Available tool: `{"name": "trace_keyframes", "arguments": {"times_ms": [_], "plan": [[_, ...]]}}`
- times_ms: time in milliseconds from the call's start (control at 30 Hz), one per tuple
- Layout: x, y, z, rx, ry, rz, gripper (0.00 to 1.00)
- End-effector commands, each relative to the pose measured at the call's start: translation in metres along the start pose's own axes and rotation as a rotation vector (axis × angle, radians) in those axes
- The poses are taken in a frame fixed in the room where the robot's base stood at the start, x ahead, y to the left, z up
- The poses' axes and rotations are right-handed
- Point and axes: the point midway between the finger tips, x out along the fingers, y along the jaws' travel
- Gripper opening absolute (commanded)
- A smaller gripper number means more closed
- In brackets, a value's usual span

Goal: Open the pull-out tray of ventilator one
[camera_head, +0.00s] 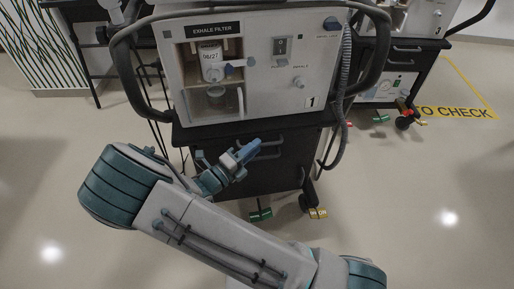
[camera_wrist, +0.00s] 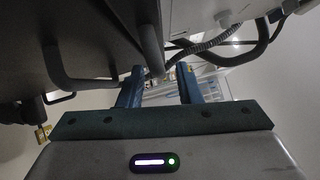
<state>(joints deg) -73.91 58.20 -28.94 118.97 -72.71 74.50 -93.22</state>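Ventilator one (camera_head: 262,75) is a white unit with a "1" label and an "EXHALE FILTER" window, on a dark cart. Below it, the dark front (camera_head: 290,160) carries two bar handles, an upper handle (camera_head: 270,143) and a lower one (camera_head: 267,156). The pull-out front looks shut. My gripper (camera_head: 246,150) is close to these handles. In the wrist view my gripper (camera_wrist: 160,72) is open, its two blue fingers apart. One handle bar (camera_wrist: 150,45) ends in the picture between the fingertips; contact cannot be told. The other handle (camera_wrist: 75,80) is left of the fingers.
A grey hose (camera_head: 343,100) hangs at the ventilator's right side. Another ventilator cart (camera_head: 400,70) stands at the right, near yellow floor lettering (camera_head: 455,112). Coloured caster pedals (camera_head: 260,214) show below the cart. The floor at lower right is clear.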

Motion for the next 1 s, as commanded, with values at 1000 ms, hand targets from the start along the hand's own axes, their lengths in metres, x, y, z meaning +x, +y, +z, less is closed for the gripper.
{"name": "trace_keyframes", "arguments": {"times_ms": [1000], "plan": [[0.005, -0.006, -0.006, 0.0, -0.018, 0.005, 0.0]]}}
